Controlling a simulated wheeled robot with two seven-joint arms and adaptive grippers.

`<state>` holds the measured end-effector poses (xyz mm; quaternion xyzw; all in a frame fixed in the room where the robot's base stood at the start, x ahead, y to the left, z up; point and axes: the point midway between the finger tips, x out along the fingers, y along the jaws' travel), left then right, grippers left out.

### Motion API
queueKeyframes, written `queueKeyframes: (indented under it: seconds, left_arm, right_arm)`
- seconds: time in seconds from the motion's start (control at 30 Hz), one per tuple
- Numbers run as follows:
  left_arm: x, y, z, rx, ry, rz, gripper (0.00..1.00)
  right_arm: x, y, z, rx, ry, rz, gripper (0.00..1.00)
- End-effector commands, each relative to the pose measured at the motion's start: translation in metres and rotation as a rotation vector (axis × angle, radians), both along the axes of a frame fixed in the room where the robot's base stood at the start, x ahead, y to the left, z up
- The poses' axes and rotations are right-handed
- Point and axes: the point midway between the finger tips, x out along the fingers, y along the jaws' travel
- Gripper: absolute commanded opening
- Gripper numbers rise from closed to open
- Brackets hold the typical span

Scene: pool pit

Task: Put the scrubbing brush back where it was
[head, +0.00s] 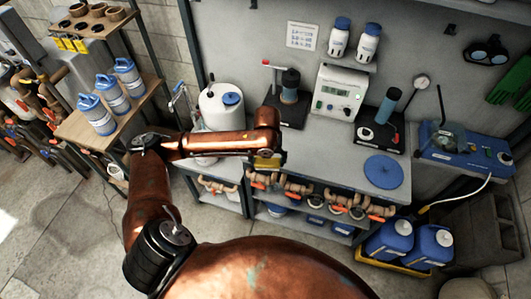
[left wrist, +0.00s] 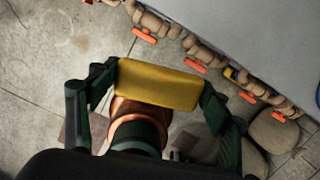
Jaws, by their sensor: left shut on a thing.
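The scrubbing brush shows as a yellow block (left wrist: 158,84) between the two dark fingers of my left gripper (left wrist: 155,92) in the left wrist view. The fingers are shut on its two ends. In the head view the yellow block (head: 267,163) shows just below the end of my left arm, at the front edge of the grey bench (head: 330,150). The arm hides part of my left gripper there. I cannot tell whether the brush touches the bench. Bristles are not visible. My right gripper is not in view.
Brown pipes with orange valve handles (head: 310,190) run along the bench front. Blue canisters (head: 390,240) stand at lower right. Bare bench top lies left of the lid.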

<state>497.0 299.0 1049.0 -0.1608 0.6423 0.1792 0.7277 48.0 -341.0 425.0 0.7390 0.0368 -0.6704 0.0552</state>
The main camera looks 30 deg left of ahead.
Motion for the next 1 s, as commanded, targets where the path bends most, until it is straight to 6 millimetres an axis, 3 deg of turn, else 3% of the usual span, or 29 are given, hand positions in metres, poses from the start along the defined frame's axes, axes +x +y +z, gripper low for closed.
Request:
queueKeyframes:
  seconds: [0.2, 0.37, 0.73, 1.0]
  left_arm:
    - [0.004, 0.010, 0.001, 0.000, -0.001, -0.211, 0.45]
    - [0.015, 0.017, -0.004, 0.000, 0.000, -0.250, 0.45]
    - [0.087, 0.059, -0.042, -0.001, 0.001, -0.248, 0.45]
    - [0.115, 0.076, -0.086, -0.001, 0.002, -0.251, 0.45]
  right_arm:
    - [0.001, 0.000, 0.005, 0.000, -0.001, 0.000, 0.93]
    - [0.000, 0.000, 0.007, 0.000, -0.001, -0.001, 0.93]
    - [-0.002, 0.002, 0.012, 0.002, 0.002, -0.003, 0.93]
    - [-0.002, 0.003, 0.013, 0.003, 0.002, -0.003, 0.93]
